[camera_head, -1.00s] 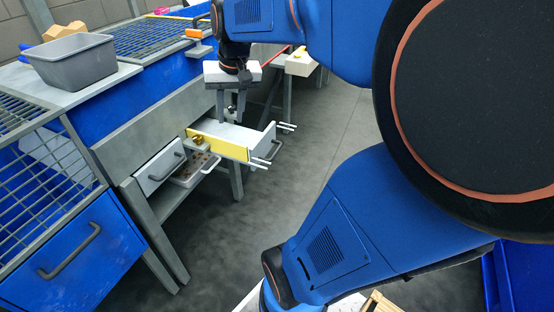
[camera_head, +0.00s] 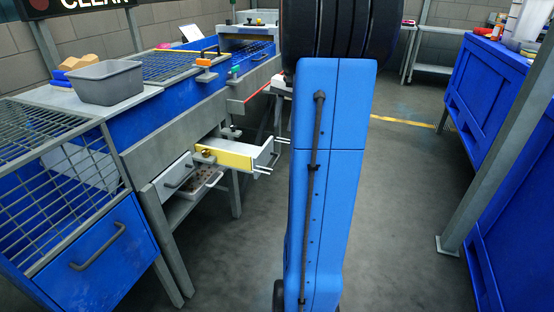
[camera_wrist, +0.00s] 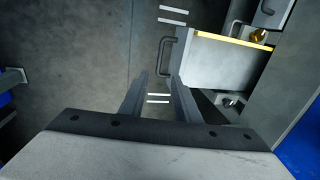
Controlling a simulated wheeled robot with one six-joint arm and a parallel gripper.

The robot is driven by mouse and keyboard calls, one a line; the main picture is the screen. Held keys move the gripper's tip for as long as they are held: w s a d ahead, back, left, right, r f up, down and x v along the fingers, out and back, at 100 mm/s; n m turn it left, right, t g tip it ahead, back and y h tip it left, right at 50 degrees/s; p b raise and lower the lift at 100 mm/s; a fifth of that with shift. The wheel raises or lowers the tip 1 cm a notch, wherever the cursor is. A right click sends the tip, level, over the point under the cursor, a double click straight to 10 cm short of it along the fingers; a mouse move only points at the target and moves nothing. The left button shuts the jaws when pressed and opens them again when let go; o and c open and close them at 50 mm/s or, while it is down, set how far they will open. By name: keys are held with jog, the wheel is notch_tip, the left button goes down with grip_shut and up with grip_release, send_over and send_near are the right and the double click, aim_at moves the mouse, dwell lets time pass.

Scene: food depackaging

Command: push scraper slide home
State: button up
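The scraper slide (camera_head: 238,160) is a pale drawer-like part with a yellow edge. It sticks out from the front of the grey bench in the head view, with thin rods at its outer end. In the wrist view the slide (camera_wrist: 214,66) is at upper right, with its dark bar handle (camera_wrist: 166,56) at its left end. My gripper (camera_wrist: 157,76) is open and empty. Its fingertips appear just short of the handle, and I cannot tell whether they touch it. In the head view my blue arm hides the gripper.
A white drawer (camera_head: 176,172) with a handle and a tray of brown bits (camera_head: 203,186) sit left of the slide. A grey bin (camera_head: 106,82) stands on the bench. Blue cabinets (camera_head: 490,85) and a grey post (camera_head: 500,140) are at right. Bare floor (camera_head: 415,190) lies between.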

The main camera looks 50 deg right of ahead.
aim_at(275, 161)
jog(key=w+f, duration=0.1)
jog(key=f, duration=0.4)
jog(key=w+f, duration=0.1)
jog(key=f, duration=0.4)
jog(key=a+f, duration=0.1)
jog(key=f, duration=0.5)
jog(key=shift+w+a, duration=0.1)
jog(key=shift+w, duration=0.3)
jog(key=shift+c, duration=0.5)
grip_shut()
